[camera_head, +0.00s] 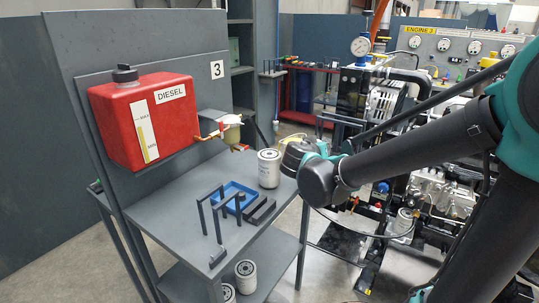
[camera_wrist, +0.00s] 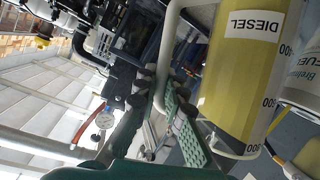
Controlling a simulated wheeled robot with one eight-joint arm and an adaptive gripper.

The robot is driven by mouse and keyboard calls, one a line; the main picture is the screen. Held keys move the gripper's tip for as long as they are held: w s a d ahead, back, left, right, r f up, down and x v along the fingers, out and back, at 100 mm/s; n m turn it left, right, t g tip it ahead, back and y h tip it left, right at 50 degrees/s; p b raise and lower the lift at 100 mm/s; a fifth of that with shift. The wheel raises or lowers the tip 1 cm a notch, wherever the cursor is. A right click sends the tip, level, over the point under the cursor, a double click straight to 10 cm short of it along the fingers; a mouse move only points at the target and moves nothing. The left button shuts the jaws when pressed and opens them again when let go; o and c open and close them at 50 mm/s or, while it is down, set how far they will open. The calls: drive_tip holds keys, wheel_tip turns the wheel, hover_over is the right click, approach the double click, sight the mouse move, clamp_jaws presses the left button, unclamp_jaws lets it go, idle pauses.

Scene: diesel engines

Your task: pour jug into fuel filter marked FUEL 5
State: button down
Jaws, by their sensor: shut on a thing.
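The jug (camera_wrist: 235,85), labelled DIESEL, fills the upper right of the wrist view, with yellow fuel in its body and a white handle (camera_wrist: 165,55). My gripper (camera_wrist: 168,95) is shut on that handle, with green finger pads on either side. In the head view my gripper (camera_head: 300,155) hangs beside the right edge of the bench, and the jug is hidden there. A white fuel filter (camera_head: 269,168) stands upright on the bench just left of my gripper. A white canister with FUEL lettering (camera_wrist: 306,75) is beside the jug in the wrist view; its number is not readable.
The grey bench (camera_head: 172,200) carries a blue tray (camera_head: 235,198) and dark brackets. A red diesel tank (camera_head: 145,120) hangs on the panel marked 3. More filters (camera_head: 245,275) stand on the lower shelf. An engine (camera_head: 440,190) stands at the right, behind my arm.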

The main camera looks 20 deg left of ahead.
drive_tip(key=shift+a+r+n+h+b, duration=0.45)
drive_tip(key=shift+a+n, duration=0.25)
drive_tip(key=shift+a, duration=0.2)
idle(1.7)
drive_tip(key=shift+n+t+h, duration=0.25)
drive_tip(key=shift+n+t, duration=0.05)
drive_tip(key=shift+n, duration=0.4)
drive_tip(key=shift+w+a+r+b, duration=0.1)
drive_tip(key=shift+a+r+b, duration=0.4)
drive_tip(key=shift+r, duration=0.4)
drive_tip(key=shift+a+r+b, duration=0.5)
drive_tip(key=shift+r, duration=0.35)
idle(0.5)
drive_tip(key=shift+a+r+n+b, duration=0.45)
drive_tip(key=shift+r+n+b, duration=0.1)
drive_tip(key=shift+b, duration=0.1)
idle(1.8)
